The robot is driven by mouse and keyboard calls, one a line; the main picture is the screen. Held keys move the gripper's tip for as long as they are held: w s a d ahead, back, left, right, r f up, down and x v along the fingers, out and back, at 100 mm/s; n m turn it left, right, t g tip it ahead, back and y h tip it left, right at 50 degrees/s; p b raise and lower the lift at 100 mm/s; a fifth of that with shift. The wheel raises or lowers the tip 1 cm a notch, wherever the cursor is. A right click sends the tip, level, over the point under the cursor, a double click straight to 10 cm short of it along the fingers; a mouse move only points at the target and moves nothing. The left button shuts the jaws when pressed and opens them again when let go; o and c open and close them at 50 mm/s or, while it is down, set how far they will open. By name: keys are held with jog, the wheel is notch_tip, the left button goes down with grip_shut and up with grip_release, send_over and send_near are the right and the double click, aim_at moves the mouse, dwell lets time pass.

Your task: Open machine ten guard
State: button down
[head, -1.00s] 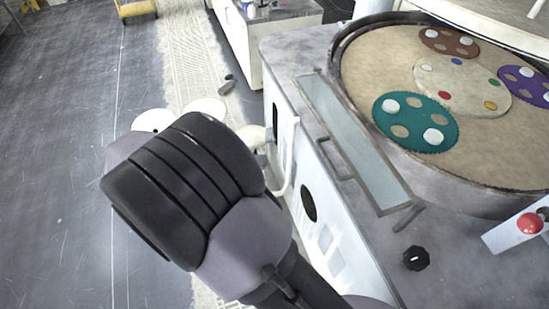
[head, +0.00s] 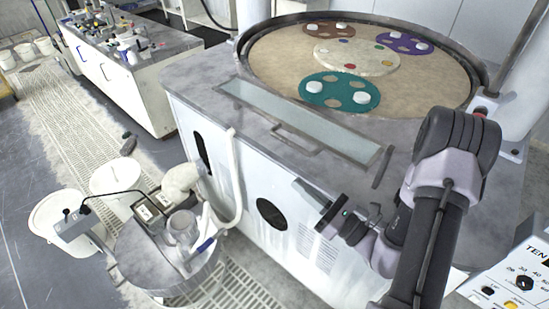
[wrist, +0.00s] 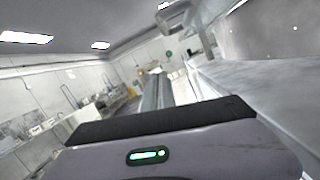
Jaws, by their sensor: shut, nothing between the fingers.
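The machine (head: 245,170) is a white cabinet with a grey top and a round tan platen. Its guard appears to be the long clear panel (head: 315,128) lying low along the platen's front edge. A thin bar handle (head: 294,142) is on the panel's near side. My gripper (head: 306,190) is shut and empty, in front of the cabinet's front face, below and apart from the handle. In the wrist view my gripper's fingers (wrist: 156,92) point across the room, with no handle visible between them.
Colored carrier discs, including a teal one (head: 340,90), sit on the platen. A control box (head: 510,280) marked TEN is at lower right. A drum (head: 165,255) with a hose and white buckets (head: 115,176) stand at left. A bench (head: 125,70) is behind.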

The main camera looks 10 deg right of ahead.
jog(key=w+a+r+m+h, duration=0.1)
jog(key=w+a+r, duration=0.2)
jog(key=w, duration=0.6)
notch_tip(320, 180, up, 2)
jog(key=shift+r+t, duration=0.2)
jog(key=shift+t, duration=0.2)
